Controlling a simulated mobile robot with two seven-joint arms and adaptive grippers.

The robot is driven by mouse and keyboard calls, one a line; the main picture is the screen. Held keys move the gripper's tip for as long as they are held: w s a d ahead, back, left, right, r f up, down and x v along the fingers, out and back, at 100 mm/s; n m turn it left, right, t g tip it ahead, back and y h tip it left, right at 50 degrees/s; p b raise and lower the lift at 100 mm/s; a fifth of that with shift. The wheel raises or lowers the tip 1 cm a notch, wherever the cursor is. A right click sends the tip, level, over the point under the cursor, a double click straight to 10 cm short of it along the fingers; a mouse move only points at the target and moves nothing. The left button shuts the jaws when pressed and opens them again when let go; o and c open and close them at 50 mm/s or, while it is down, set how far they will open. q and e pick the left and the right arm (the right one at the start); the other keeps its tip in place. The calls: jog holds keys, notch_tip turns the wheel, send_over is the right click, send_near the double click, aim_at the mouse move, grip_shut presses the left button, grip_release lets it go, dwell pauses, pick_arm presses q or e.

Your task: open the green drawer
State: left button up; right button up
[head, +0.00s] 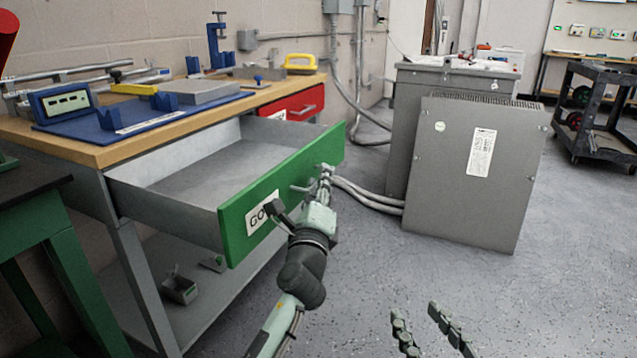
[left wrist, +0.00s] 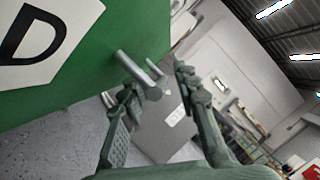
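The green drawer (head: 283,193) is pulled well out of the wooden-topped bench, and its grey inside (head: 215,172) looks empty. Its front carries a white label, partly hidden by my left gripper. My left gripper (head: 323,183) is at the drawer's metal handle (head: 301,187). In the left wrist view the fingers of my left gripper (left wrist: 154,84) are apart, with the end of the handle (left wrist: 138,73) between them. I cannot tell whether they touch it. My right gripper (head: 433,325) is low at the bottom edge, its fingers apart and empty, away from the drawer.
A red drawer (head: 292,104) beside it looks shut. A grey transformer cabinet (head: 475,170) stands to the right, with conduits near the drawer. The floor (head: 370,275) in front is clear.

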pick_arm(q)
jog(key=v, duration=1.2)
jog(key=shift+d, duration=0.1)
